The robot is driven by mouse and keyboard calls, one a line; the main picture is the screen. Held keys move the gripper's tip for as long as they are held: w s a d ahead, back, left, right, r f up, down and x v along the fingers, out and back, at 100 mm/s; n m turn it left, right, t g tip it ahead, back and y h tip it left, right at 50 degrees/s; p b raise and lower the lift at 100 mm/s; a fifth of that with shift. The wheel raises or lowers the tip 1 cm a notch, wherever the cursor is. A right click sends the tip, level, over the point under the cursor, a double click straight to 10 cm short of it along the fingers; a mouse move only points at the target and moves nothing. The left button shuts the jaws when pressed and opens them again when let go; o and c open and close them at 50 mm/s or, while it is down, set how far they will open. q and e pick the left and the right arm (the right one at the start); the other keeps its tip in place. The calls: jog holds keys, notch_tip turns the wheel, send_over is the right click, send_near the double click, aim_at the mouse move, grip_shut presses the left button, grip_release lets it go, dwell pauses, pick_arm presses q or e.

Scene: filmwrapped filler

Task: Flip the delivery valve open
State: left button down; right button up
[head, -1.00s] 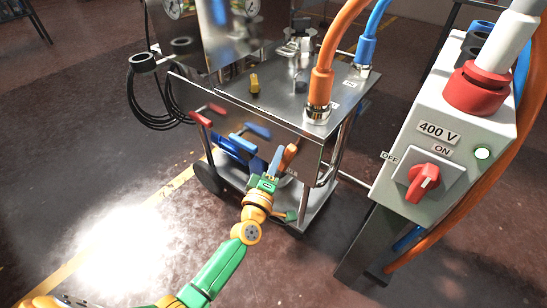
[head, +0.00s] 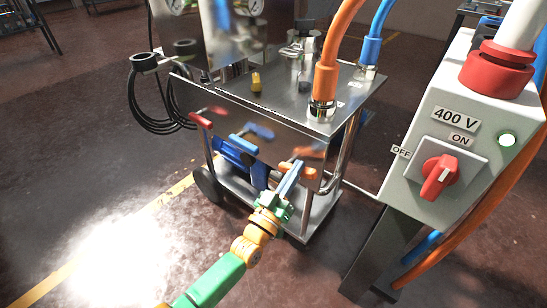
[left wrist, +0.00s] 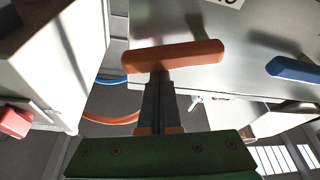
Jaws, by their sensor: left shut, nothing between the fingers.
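Three lever handles are on the front panel of the steel cart: a red one (head: 201,120), a blue one (head: 246,144) and an orange one (head: 305,169). No label telling which is the delivery valve is readable. My left gripper (head: 294,170) is shut and empty, its fingertips right at the orange handle. In the left wrist view the orange handle (left wrist: 185,54) lies crosswise just beyond the shut fingers (left wrist: 160,75); whether they touch it I cannot tell. Part of the blue handle (left wrist: 293,68) shows at the right there. My right gripper is out of view.
A grey 400 V switch box (head: 440,150) with a red knob stands close on the right. An orange hose (head: 330,65) and a blue hose (head: 371,45) rise from the cart top (head: 285,108). Floor left of the cart is open.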

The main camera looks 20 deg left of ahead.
pick_arm(q)
jog(key=shift+s+d+f+m+g+h+b, duration=0.15)
jog(key=shift+f+m+h+b, duration=0.25)
jog(key=shift+m, duration=0.45)
jog(key=shift+w+d+f+m+g+h+b, duration=0.15)
jog(key=shift+m+h, duration=0.3)
jog(key=shift+m, duration=0.45)
jog(key=shift+s+d+f+m+g+h+b, duration=0.15)
jog(key=shift+f+m+h, duration=0.25)
jog(key=shift+m, duration=0.45)
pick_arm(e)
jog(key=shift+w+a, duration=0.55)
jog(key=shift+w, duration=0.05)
pick_arm(q)
notch_tip(320, 180, up, 6)
jog(key=f+p, duration=0.1)
jog(key=p, duration=0.4)
jog(key=v, duration=1)
jog(key=shift+f, duration=0.45)
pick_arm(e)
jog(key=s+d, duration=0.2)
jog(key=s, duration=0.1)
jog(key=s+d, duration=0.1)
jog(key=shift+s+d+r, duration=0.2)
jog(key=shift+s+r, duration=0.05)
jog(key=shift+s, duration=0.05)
